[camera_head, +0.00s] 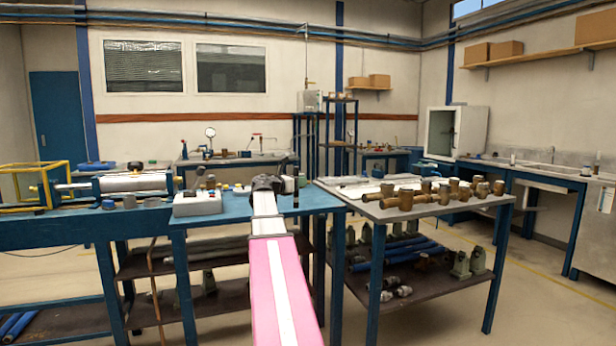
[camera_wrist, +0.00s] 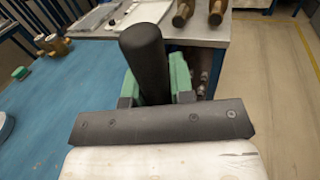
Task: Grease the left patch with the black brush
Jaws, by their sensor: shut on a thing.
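My gripper (camera_wrist: 158,88) is shut on an upright black cylinder, which looks like the handle of the black brush (camera_wrist: 143,52). The green finger pads sit on either side of it. The brush's lower end and bristles are hidden behind the gripper. In the head view my gripper (camera_head: 266,184) is over the right part of the blue bench (camera_head: 235,222), and the brush cannot be made out clearly. I cannot make out the left patch in either view.
A light grey box (camera_head: 197,203) stands on the blue bench, left of my gripper. A side table (camera_head: 440,208) on the right holds several brass fittings (camera_head: 407,198). A small green item (camera_wrist: 20,73) and a brass fitting (camera_wrist: 54,45) lie at left in the wrist view.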

